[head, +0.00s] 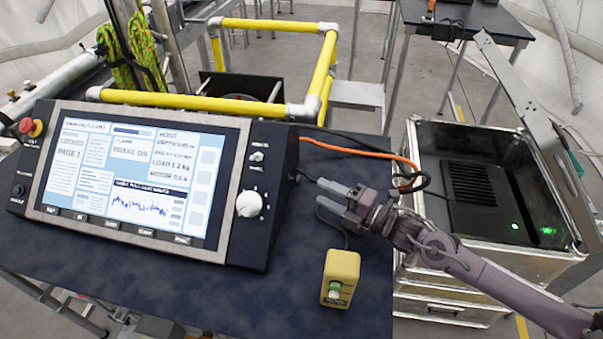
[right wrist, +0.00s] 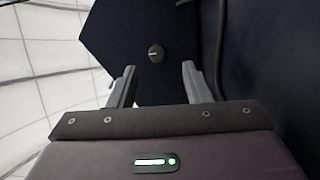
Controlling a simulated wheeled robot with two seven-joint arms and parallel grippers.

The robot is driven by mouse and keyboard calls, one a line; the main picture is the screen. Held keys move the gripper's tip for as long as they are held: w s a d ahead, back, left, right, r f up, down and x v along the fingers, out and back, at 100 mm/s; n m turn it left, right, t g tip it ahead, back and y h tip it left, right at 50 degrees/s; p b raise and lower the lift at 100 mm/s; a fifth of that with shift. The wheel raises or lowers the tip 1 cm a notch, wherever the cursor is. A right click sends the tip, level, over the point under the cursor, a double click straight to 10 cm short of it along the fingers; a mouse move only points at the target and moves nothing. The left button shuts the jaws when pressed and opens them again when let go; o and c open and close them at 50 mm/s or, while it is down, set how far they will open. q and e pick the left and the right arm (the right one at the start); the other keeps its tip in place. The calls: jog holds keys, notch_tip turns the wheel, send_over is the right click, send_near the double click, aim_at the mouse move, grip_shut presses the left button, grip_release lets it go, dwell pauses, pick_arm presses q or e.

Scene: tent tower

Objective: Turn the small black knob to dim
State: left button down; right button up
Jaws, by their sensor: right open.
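The small black knob (right wrist: 155,53) with a light pointer line sits on the dark side panel of the console in the right wrist view. In the head view, that right side of the console (head: 283,200) is seen edge-on and I cannot make the knob out clearly. My right gripper (head: 321,192) is open, its fingers pointing left at the console's side, a short gap away. In the right wrist view, the open fingers (right wrist: 159,70) stand on either side of the knob's line, with the knob just beyond their tips and untouched. My left gripper is not in view.
The console's lit screen (head: 125,180) and white dial (head: 250,204) face front. A yellow box with a green button (head: 340,278) stands on the dark table (head: 290,300) below my gripper. Orange and black cables (head: 370,152) run behind it. A metal case (head: 490,255) is at right.

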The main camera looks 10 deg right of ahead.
aim_at(300, 180)
jog(key=w+a, duration=0.1)
jog(key=w+a+r+p, duration=0.1)
jog(key=a, duration=0.1)
jog(key=shift+w, duration=0.2)
jog(key=shift+w+a+f+p, duration=0.25)
jog(key=shift+w+a+p, duration=0.2)
jog(key=shift+w+a, duration=0.35)
jog(key=shift+w+f, duration=0.1)
jog(key=shift+w, duration=0.2)
jog(key=shift+s, duration=0.1)
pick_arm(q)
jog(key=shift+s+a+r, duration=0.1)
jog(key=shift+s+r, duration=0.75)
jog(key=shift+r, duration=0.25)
pick_arm(e)
jog(key=c, duration=1)
